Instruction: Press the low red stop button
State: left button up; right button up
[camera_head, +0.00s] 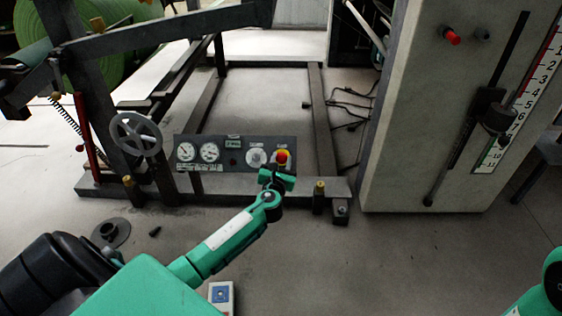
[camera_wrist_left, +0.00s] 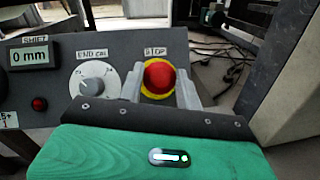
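The low red stop button (camera_head: 282,156) is a round red cap on a yellow ring, at the right end of the low grey control panel (camera_head: 221,154). In the left wrist view the red cap (camera_wrist_left: 159,76) sits under a "STOP" label. My left gripper (camera_head: 279,174) is just in front of it. In the left wrist view its two grey fingers (camera_wrist_left: 160,88) are apart, with the cap showing between them. I cannot tell whether they touch the button. My right gripper is out of view; only part of that arm shows at the lower right.
A white dial (camera_wrist_left: 94,78) marked "END CAL" sits left of the button. A small red button (camera_wrist_left: 39,104) and a display (camera_wrist_left: 34,56) are further left. A tall grey cabinet (camera_head: 400,130) with another red button (camera_head: 452,37) stands right. A handwheel (camera_head: 136,134) is left.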

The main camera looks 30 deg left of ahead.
pick_arm(q)
grip_shut()
jog(key=shift+w+a+f+p, duration=0.2)
jog(key=shift+w+a+p, duration=0.1)
jog(key=shift+p, duration=0.15)
jog(key=o, duration=1)
grip_release()
jog(key=shift+d+f, duration=0.1)
jog(key=shift+o, duration=0.2)
